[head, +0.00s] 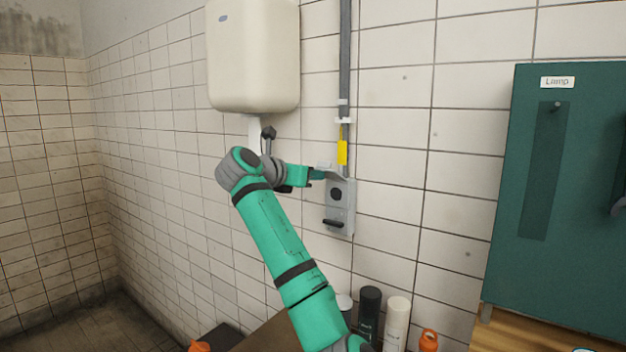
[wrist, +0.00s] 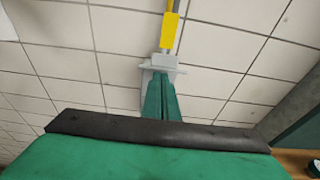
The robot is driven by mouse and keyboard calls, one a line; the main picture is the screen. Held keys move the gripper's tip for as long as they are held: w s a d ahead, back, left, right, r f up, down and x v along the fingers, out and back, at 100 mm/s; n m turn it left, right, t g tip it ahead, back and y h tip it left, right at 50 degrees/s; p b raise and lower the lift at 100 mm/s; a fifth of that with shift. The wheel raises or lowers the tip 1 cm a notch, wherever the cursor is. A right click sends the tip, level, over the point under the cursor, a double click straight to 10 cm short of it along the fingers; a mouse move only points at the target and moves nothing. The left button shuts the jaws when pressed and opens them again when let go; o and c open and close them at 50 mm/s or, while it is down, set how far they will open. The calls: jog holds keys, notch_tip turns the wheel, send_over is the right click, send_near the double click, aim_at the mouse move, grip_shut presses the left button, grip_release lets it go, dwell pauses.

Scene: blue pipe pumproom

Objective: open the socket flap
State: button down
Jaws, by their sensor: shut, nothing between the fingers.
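The grey socket box (head: 340,210) is on the tiled wall, below a vertical conduit. Its front shows a dark round opening (head: 336,194) and a dark lever-like part (head: 333,222) below. The light grey flap (head: 345,178) sticks out from the box's top edge, raised clear of the round opening. In the wrist view the flap (wrist: 165,61) shows as a pale ledge just beyond my fingertips. My gripper (head: 320,174) is shut and empty, its green fingers (wrist: 161,78) at the flap's left side in the head view. Whether they touch it I cannot tell.
A yellow tag (head: 342,148) hangs on the conduit above the box. A cream wall dispenser (head: 253,55) is up left. A green cabinet (head: 560,200) stands at right. Bottles (head: 369,312) stand below the box. The wall right of the box is clear.

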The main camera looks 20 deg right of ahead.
jog(key=shift+r, duration=0.45)
jog(key=shift+a, duration=0.1)
notch_tip(320, 180, down, 4)
jog(key=a, duration=0.2)
jog(key=s+a+r, duration=0.4)
jog(key=a+r, duration=0.1)
jog(key=r, duration=0.2)
jog(key=shift+s+r, duration=0.15)
jog(key=shift+r, duration=0.1)
